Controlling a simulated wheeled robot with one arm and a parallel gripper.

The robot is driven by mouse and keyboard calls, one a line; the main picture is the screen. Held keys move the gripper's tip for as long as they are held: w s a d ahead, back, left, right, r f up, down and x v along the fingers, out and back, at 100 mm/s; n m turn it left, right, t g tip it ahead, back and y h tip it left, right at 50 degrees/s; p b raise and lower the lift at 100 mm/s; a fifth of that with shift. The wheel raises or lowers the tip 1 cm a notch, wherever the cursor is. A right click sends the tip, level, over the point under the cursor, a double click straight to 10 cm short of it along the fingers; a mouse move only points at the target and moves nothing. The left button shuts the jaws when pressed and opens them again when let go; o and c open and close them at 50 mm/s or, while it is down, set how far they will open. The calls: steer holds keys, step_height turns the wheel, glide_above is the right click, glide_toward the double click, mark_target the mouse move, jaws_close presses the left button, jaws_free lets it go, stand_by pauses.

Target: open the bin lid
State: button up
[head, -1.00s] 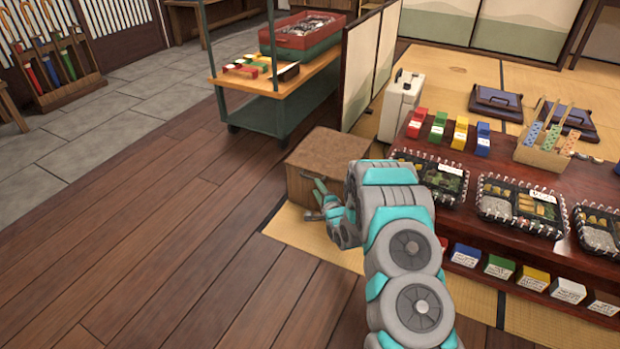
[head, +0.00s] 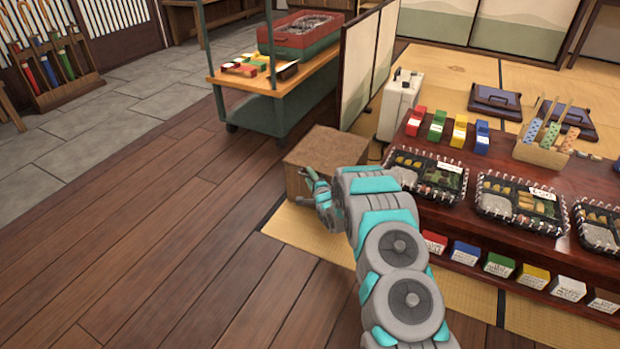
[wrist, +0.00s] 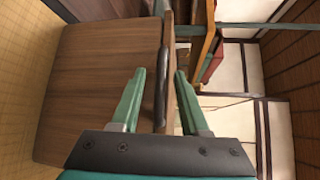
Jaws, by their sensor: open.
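The bin (head: 326,149) is a brown wooden box with a flat, closed lid, standing left of the low red table. In the wrist view its wooden face (wrist: 90,85) fills the left half, with a dark bar-shaped handle (wrist: 161,85) along its edge. My gripper (head: 309,183) is in front of the bin's near face in the head view. In the wrist view my gripper (wrist: 160,88) is open, with one green finger on each side of the handle. Whether the fingers touch it cannot be told. My arm hides the bin's right part.
A green cart (head: 280,100) with a wooden top stands behind the bin, beside a folding screen (head: 368,70). The low red table (head: 480,150) with bento trays is close to my arm on the right. The wooden floor (head: 160,240) at left is clear.

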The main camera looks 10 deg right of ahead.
jaws_close()
stand_by(1.3)
